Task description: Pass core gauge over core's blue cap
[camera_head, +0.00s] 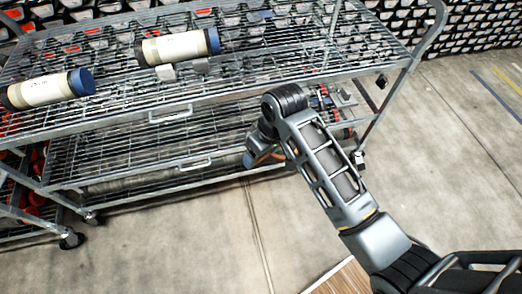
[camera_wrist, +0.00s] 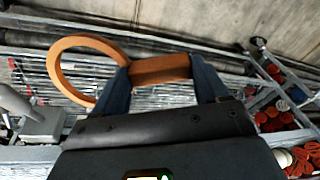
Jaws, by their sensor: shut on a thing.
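The core gauge (camera_wrist: 160,69) is an orange-brown ring on a short handle. My gripper (camera_wrist: 162,76) is shut on the handle, with the ring standing out to the left in the wrist view. In the head view my gripper (camera_head: 258,157) is in front of the cart's right part, mostly hidden by my arm; a bit of orange shows there. Two pale cores lie on the cart's top shelf. One core (camera_head: 175,48) has a blue cap (camera_head: 213,41) at its right end. The other core (camera_head: 40,91) at the left has a blue cap (camera_head: 82,82) too. The gauge is apart from both.
The wire-shelf cart (camera_head: 120,122) has a lower shelf (camera_head: 215,165) too. Small grey blocks (camera_head: 166,73) sit by the farther core. Red items (camera_wrist: 275,120) show at the right in the wrist view. Open concrete floor (camera_head: 180,240) lies before the cart.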

